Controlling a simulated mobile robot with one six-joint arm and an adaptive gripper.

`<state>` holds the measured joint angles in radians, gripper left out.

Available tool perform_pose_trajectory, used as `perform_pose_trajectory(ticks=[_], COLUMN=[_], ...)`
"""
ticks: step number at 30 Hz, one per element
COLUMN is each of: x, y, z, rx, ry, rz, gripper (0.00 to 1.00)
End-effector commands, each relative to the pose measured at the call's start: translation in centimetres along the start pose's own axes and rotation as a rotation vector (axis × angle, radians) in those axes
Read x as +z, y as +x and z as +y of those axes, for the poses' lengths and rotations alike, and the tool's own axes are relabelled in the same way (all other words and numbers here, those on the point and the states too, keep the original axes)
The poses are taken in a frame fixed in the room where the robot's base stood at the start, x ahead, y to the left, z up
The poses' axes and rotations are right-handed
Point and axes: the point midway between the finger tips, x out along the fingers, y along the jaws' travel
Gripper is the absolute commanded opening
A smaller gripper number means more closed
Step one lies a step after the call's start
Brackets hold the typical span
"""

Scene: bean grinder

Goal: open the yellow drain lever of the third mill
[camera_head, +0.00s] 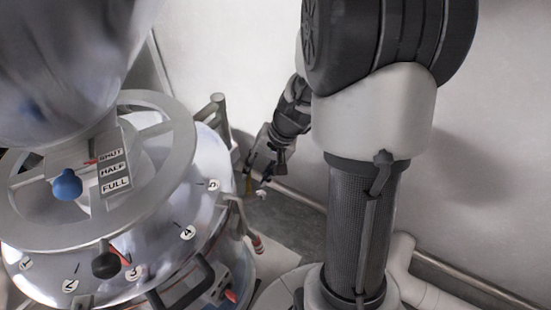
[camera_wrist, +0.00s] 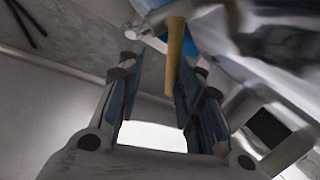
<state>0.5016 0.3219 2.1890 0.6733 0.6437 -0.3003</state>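The yellow drain lever (camera_wrist: 175,55) shows as a slim yellow bar in the wrist view, reaching down between my fingertips and nearer the right finger. My gripper (camera_wrist: 162,78) has its two fingers apart on either side of it, with a clear gap on the left. I cannot tell whether the right finger touches the lever. In the head view my gripper (camera_head: 262,184) is small, low beside the right side of the shiny metal mill (camera_head: 212,165). A sliver of yellow (camera_head: 248,184) shows there, mostly hidden. No mill number can be read.
The mill carries a grey ring (camera_head: 160,108), a SHUT/HALF/FULL plate (camera_head: 113,172), a blue knob (camera_head: 67,185), a black knob (camera_head: 106,265) and a numbered dial. A red-tipped handle (camera_head: 258,244) juts out below my gripper. A rail (camera_head: 300,194) runs along the white wall behind.

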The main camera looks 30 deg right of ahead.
Motion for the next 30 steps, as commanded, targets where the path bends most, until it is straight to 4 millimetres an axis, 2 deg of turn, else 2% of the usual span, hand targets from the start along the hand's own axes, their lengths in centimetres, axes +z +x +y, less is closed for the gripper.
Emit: perform_pose_trajectory(ticks=[8, 11, 21, 25, 30], x=[-0.1, -0.1, 0.1, 0.2, 0.4], y=[-0.7, -2.1, -9.3, -11.2, -12.4], z=[0.0, 0.0, 0.4, 0.5, 0.5], rx=[-0.002, -0.003, -0.006, -0.006, -0.006], ry=[-0.001, -0.001, -0.002, -0.001, -0.002], rz=[0.004, 0.008, 0.011, 0.008, 0.005], gripper=[0.33, 0.33, 0.33, 0.33, 0.33])
